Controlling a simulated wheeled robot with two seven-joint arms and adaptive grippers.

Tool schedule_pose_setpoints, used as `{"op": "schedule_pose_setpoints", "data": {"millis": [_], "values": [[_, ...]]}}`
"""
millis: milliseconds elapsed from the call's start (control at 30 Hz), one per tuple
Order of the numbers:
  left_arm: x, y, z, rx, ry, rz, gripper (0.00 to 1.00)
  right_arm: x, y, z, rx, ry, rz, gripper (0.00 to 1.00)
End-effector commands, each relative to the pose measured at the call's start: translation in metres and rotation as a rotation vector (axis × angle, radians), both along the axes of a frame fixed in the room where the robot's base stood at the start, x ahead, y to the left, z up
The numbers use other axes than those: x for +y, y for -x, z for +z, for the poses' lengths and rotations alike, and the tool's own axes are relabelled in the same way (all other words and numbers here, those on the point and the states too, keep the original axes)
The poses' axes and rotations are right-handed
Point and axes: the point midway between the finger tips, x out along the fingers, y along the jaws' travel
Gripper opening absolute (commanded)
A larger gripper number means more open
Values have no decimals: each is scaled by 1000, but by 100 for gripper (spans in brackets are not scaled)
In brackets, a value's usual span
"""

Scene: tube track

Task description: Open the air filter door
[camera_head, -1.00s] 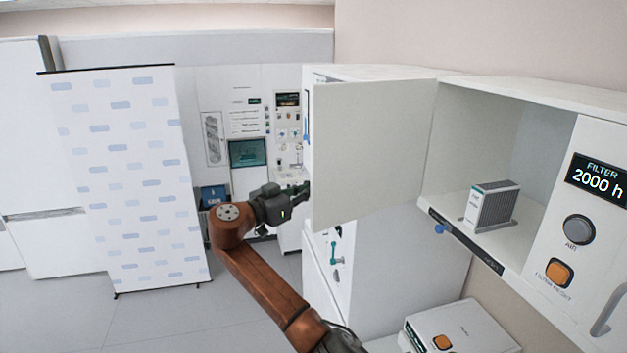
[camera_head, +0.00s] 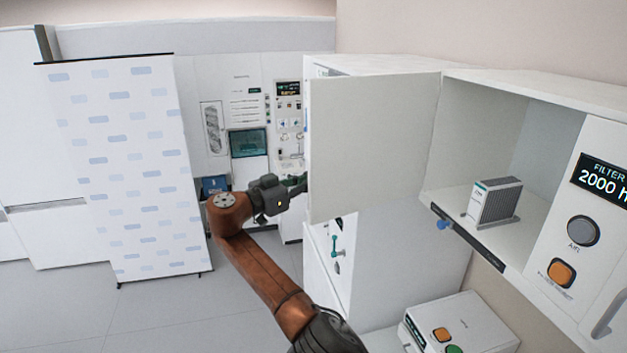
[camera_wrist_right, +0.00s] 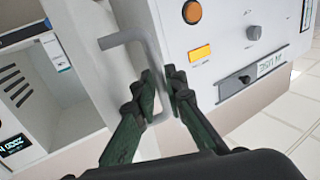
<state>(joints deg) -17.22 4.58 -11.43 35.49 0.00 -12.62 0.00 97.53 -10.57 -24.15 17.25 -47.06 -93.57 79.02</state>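In the head view a white door panel (camera_head: 372,145) stands swung open at the left of an open compartment (camera_head: 490,120). A grey finned filter block (camera_head: 496,203) sits in that compartment.
A panel with a "FILTER 2000 h" display (camera_head: 603,179), a round grey button (camera_head: 583,230) and an orange button (camera_head: 561,273) is right of the compartment. A low white unit (camera_head: 462,325) stands below. A patterned screen (camera_head: 130,160) stands on the left; open floor lies before it.

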Motion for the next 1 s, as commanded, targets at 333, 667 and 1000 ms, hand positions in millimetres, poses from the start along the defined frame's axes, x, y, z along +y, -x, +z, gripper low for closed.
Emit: {"op": "schedule_pose_setpoints", "data": {"millis": [333,667,1000], "values": [[-2,0,0,0,2,0,0,2,0,-2,3,0,4,15],[1,1,0,0,-1,-1,0,9,5,-3,4,0,6,15],[0,-1,0,-1,0,-1,0,64,44,-3,4,2,8,15]]}}
